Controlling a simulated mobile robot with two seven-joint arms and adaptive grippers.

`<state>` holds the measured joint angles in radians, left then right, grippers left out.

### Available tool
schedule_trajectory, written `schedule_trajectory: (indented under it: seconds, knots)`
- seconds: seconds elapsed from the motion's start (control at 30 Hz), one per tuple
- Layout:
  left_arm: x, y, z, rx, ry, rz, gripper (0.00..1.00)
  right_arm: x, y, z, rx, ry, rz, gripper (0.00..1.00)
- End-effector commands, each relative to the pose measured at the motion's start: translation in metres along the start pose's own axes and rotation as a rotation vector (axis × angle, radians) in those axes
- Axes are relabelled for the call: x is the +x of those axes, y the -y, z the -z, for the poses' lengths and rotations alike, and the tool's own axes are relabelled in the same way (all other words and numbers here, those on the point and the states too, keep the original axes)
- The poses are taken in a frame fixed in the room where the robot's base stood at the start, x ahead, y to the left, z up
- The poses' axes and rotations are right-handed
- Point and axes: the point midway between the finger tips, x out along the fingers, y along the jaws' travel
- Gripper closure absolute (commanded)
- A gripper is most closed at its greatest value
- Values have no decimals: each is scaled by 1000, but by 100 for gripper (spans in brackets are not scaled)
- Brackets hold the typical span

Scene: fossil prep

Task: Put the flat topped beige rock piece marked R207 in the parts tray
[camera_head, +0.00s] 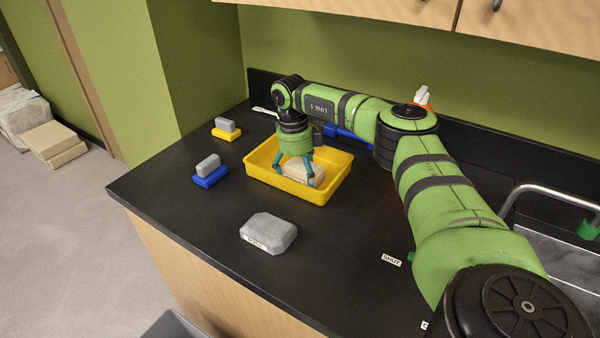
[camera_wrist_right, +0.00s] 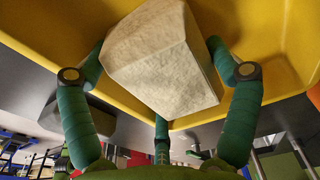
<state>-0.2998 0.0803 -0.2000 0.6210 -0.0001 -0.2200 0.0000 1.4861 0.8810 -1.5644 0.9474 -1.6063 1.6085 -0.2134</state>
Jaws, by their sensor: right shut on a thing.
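The beige rock piece (camera_head: 318,174) is inside the yellow parts tray (camera_head: 258,182), near its middle. In the right wrist view the rock (camera_wrist_right: 162,58) shows a pale, rough, angular face, with the tray's yellow wall (camera_wrist_right: 262,35) behind it. My right gripper (camera_head: 295,177) points down into the tray and is shut on the rock, its fingers around the sides. I cannot tell whether the rock touches the tray floor. A marking on the rock is not readable. My left gripper is not in view.
A grey faceted rock (camera_head: 269,233) with a label lies on the black counter (camera_head: 205,220) in front of the tray. Small grey pieces sit on a blue block (camera_head: 211,180) and a yellow block (camera_head: 228,135) at left. A sink faucet (camera_head: 550,190) is at right.

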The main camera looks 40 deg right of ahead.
Motion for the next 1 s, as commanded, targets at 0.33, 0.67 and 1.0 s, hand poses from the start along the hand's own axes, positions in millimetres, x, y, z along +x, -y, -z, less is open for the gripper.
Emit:
schedule_trajectory:
  seconds: [0.33,0.67,1.0]
  knots:
    - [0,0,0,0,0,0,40,2,0,-1,-1,0,0,2]
    - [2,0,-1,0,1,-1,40,-7,0,-1,-1,3,0,2]
    - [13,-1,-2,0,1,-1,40,-76,0,-2,0,6,2,2]
